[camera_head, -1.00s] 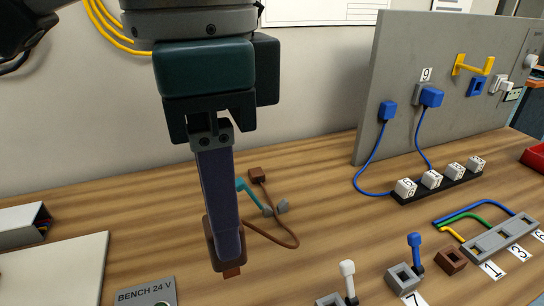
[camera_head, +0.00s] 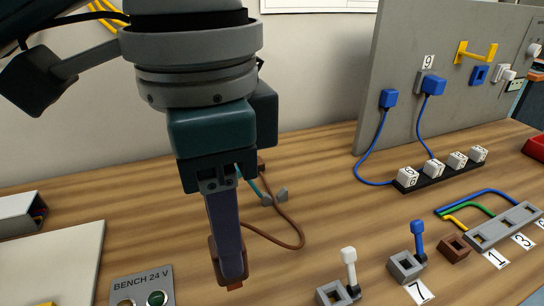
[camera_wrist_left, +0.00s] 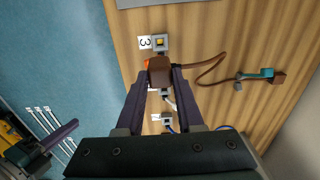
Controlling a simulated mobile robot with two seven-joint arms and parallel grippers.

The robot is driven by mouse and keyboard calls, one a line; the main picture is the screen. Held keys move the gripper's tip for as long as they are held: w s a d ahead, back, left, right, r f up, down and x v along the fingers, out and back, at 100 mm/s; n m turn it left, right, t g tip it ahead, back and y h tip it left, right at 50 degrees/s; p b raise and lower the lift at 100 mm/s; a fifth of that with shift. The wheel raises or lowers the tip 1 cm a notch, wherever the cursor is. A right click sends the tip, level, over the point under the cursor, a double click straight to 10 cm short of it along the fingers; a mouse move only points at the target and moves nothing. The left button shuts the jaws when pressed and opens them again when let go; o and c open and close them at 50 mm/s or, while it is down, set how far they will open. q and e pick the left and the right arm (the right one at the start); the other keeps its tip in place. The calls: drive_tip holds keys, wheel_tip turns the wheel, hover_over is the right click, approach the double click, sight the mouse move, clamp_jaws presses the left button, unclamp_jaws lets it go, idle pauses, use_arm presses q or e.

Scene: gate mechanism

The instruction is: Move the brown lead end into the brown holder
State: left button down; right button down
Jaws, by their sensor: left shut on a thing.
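My left gripper (camera_head: 228,275) is shut on the brown lead end (camera_head: 235,286), held above the wooden bench. In the left wrist view the brown lead end (camera_wrist_left: 160,70) sits between both fingertips. Its brown cable (camera_head: 292,232) loops back across the bench, partly behind my arm. The brown holder (camera_head: 454,248) is a small square socket on the bench to the right, between the grey holder with the blue lever and the long grey block. The gripper is well left of it, apart from it. Part of my right gripper (camera_wrist_left: 52,138) shows at lower left in the wrist view.
Grey holders with a white lever (camera_head: 349,262) and a blue lever (camera_head: 418,242) stand left of the brown holder. A long grey block (camera_head: 505,228) with coloured wires is right of it. A grey panel (camera_head: 400,60) stands behind. A teal piece (camera_wrist_left: 262,73) lies on the bench.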

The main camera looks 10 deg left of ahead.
sight(234, 285)
use_arm(q)
drive_tip(key=shift+f+b, duration=1.65)
drive_tip(key=shift+f, duration=2.65)
